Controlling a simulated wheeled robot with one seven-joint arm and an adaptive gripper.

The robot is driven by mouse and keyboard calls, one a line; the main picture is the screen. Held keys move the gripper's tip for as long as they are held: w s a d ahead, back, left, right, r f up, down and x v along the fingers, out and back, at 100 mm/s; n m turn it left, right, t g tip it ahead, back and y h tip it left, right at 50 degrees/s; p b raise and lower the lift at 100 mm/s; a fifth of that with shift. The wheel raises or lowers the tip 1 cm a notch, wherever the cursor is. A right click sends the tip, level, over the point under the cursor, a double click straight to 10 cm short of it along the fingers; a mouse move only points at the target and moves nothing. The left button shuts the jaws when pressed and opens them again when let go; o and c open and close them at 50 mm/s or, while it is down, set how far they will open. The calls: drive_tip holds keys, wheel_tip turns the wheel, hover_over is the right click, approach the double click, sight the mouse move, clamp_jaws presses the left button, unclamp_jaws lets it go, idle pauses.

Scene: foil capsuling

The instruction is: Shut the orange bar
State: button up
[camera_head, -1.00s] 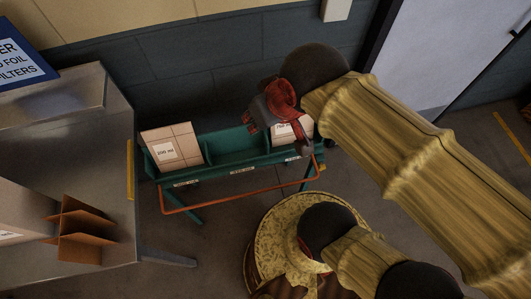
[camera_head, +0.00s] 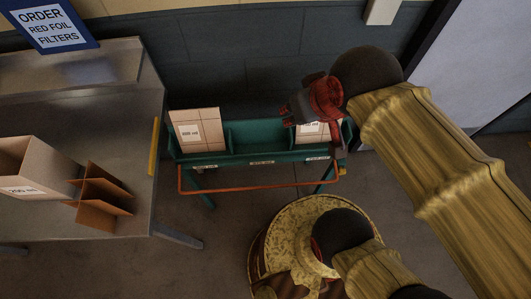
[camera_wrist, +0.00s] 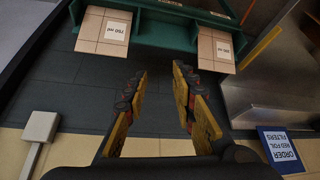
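The orange bar (camera_head: 262,188) is a thin rod with bent ends. It runs along the front of the green rack (camera_head: 255,160), standing out from it and lower than its bins. My gripper (camera_head: 287,111) is above the rack's back edge, left of the right-hand carton, apart from the bar. In the wrist view my gripper (camera_wrist: 160,70) has its two fingers spread with nothing between them.
The rack holds a left carton (camera_head: 198,130) and a right carton (camera_head: 309,135), with an empty middle bin. A metal table (camera_head: 130,165) at left carries an open box (camera_head: 38,165) and a brown divider (camera_head: 101,198). A wall is behind, a pale door (camera_head: 470,60) at right.

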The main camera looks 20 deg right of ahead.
drive_tip(key=shift+f, duration=0.2)
drive_tip(key=shift+c, duration=0.6)
drive_tip(key=f+g+b, duration=0.1)
drive_tip(key=f+b, duration=0.1)
drive_tip(key=f, duration=0.3)
drive_tip(key=w+a+f+g+b, duration=0.1)
drive_tip(key=f+b, duration=0.1)
drive_tip(key=f, duration=0.3)
drive_tip(key=w+a+f+g+b, duration=0.1)
drive_tip(key=f+g+b, duration=0.1)
drive_tip(key=f, duration=0.4)
drive_tip(key=shift+w+a+f+n, duration=0.1)
drive_tip(key=shift+n, duration=0.2)
clamp_jaws()
drive_tip(key=w+a+f+m+g+b, duration=0.2)
drive_tip(key=w+f+b, duration=0.1)
drive_tip(key=f, duration=0.9)
drive_tip(key=w+a+f+m+g+b, duration=0.1)
drive_tip(key=w+a+f+b, duration=0.2)
drive_tip(key=f, duration=0.9)
drive_tip(key=s+f+b, duration=0.3)
drive_tip(key=f+b, duration=0.3)
drive_tip(key=f, duration=0.1)
drive_tip(key=shift+s+a+m, duration=0.2)
drive_tip(key=shift+m, duration=0.1)
